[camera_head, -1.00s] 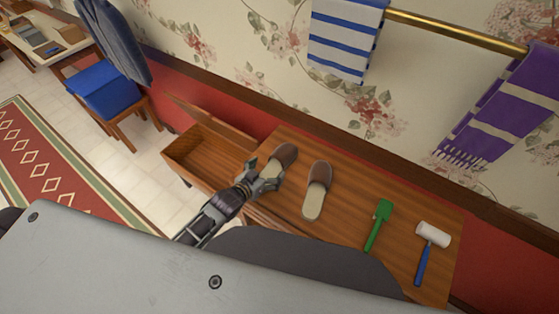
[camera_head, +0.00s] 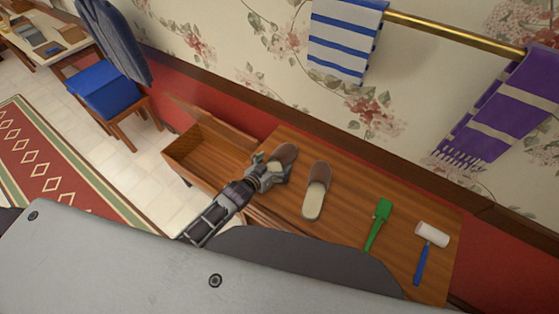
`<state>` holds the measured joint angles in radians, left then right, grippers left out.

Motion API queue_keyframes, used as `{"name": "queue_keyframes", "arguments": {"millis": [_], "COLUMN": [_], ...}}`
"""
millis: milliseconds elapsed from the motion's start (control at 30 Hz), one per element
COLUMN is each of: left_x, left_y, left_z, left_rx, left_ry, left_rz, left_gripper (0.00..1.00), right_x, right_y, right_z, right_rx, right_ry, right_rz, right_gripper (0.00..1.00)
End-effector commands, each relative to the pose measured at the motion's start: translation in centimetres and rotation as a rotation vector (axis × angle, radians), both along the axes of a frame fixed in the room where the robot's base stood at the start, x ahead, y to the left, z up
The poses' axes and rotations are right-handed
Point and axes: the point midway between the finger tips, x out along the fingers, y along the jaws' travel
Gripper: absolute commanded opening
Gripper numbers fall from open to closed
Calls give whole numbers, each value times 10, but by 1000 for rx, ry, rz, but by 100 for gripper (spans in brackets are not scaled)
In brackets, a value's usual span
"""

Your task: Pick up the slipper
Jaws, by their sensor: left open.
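Two brown slippers with pale insoles lie on the wooden bench top. The left slipper (camera_head: 285,153) has its brown toe toward the wall, and its heel end is partly hidden by my left gripper. The right slipper (camera_head: 317,190) lies fully in view, apart from the gripper. My left gripper (camera_head: 272,168) is open, with its fingers at the heel part of the left slipper. I cannot tell whether they touch it. My right gripper is not in view.
A green tool (camera_head: 378,222) and a white-headed mallet with a blue handle (camera_head: 431,237) lie to the right on the bench (camera_head: 345,235). An open wooden compartment (camera_head: 200,160) is at the bench's left. Towels hang from a brass rail (camera_head: 450,30) above.

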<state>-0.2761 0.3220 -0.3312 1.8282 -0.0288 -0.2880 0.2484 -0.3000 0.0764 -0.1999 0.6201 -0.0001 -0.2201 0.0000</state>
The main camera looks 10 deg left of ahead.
Motion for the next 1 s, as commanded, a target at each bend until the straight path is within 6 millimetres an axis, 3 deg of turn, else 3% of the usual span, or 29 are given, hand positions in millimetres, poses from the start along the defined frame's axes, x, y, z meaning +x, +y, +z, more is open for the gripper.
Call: {"name": "queue_keyframes", "arguments": {"millis": [233,633,1000], "left_x": [0,0,0], "left_y": [0,0,0], "left_z": [0,0,4], "left_rx": [0,0,-1], "left_ry": [0,0,-2], "left_rz": [0,0,0], "left_gripper": [94,44,43], "right_x": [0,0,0], "right_y": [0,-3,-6], "right_z": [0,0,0], "right_rx": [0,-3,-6], "right_ry": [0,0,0], "right_rz": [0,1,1], "right_gripper": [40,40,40]}}
